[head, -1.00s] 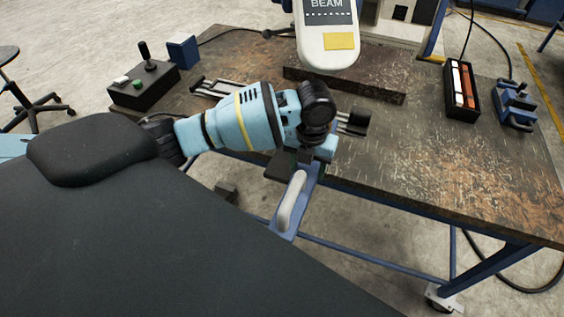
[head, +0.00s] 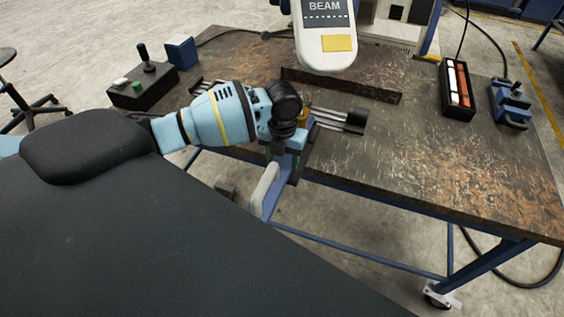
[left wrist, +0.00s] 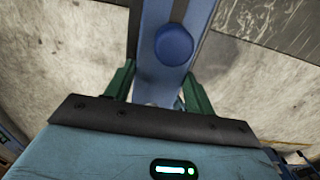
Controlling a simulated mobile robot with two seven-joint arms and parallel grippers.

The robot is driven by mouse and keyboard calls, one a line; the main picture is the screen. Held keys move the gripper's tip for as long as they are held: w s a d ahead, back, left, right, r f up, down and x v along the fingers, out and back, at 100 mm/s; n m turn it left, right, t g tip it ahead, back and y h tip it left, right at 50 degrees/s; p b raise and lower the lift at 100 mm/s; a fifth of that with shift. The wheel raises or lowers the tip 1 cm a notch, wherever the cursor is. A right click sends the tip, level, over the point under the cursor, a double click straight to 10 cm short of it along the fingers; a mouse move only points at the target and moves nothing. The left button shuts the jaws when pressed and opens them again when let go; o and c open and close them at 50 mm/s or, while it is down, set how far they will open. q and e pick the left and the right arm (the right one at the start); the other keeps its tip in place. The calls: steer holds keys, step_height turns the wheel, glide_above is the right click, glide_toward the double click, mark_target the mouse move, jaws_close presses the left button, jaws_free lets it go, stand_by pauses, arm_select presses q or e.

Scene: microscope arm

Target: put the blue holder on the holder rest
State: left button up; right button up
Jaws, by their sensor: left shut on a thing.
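The blue holder (head: 274,192), a long blue piece with a pale grip along it, hangs below my left gripper (head: 288,150) over the table's front edge. In the left wrist view the blue holder (left wrist: 164,78) passes between the two green fingers, with a round blue knob further along. My left gripper (left wrist: 158,88) is shut on it. A pair of metal rods with black ends (head: 340,119) lies on the table just beyond the gripper, partly hidden by it; I cannot tell for sure that this is the holder rest. My right gripper is not in view.
A control box with a joystick (head: 143,90) stands at the table's left. A white beam head (head: 325,45) hangs at the back. A black tray (head: 458,95) and a blue device (head: 511,103) stand at the right. The table's front right is clear.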

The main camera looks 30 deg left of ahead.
arm_select(q)
steer(key=shift+w+f, duration=0.1)
steer(key=shift+f, duration=0.9)
steer(key=o, duration=1.6)
steer(key=shift+c, duration=0.2)
steer(key=shift+f, duration=0.1)
steer(key=shift+r, duration=3.9)
